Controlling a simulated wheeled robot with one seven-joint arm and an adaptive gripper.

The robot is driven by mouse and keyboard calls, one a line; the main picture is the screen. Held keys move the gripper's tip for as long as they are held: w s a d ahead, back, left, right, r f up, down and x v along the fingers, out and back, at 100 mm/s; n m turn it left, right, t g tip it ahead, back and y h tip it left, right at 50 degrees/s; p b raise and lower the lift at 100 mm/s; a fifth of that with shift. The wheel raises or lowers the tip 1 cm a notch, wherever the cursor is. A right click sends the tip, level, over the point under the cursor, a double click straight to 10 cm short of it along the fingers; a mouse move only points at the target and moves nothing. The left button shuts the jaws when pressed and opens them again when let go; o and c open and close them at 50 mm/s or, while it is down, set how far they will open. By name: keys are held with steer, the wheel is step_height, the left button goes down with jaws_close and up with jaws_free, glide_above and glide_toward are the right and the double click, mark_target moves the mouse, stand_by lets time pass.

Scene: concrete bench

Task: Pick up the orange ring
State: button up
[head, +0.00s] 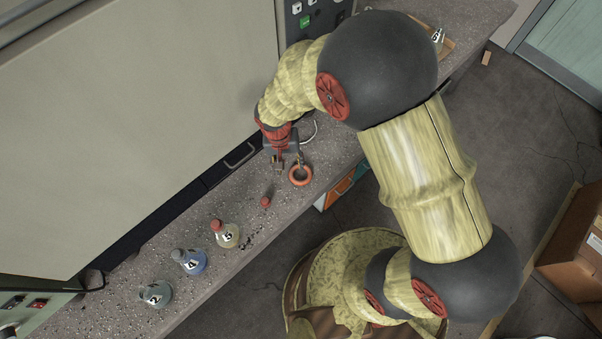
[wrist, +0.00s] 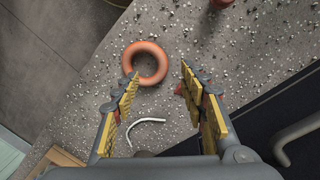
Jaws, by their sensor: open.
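The orange ring (head: 300,184) lies flat on the speckled concrete bench (head: 190,240) near its front edge. In the wrist view the ring (wrist: 160,63) lies beyond my fingertips, nearer the left finger, with bare bench showing through its hole. My gripper (head: 289,161) is just above the bench beside the ring in the head view. In the wrist view my gripper (wrist: 158,75) is open, its yellow-padded fingers spread wide with nothing between the pads. The ring is not held.
Numbered flasks (head: 226,233) with stoppers and a small red object (head: 265,202) stand along the bench to the left. A white curved piece (wrist: 146,130) lies near the ring. A large panel (head: 140,110) with a handle rises behind the bench.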

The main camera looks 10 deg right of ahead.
mark_target(293, 173)
steer(key=f, duration=0.1)
steer(key=f+b, duration=0.1)
steer(key=f, duration=0.1)
steer(key=f+b, duration=0.1)
steer(key=f, duration=0.1)
steer(key=shift+d+f, duration=0.2)
steer(key=shift+d, duration=0.15)
steer(key=c, duration=0.3)
steer(key=c, duration=0.8)
jaws_close()
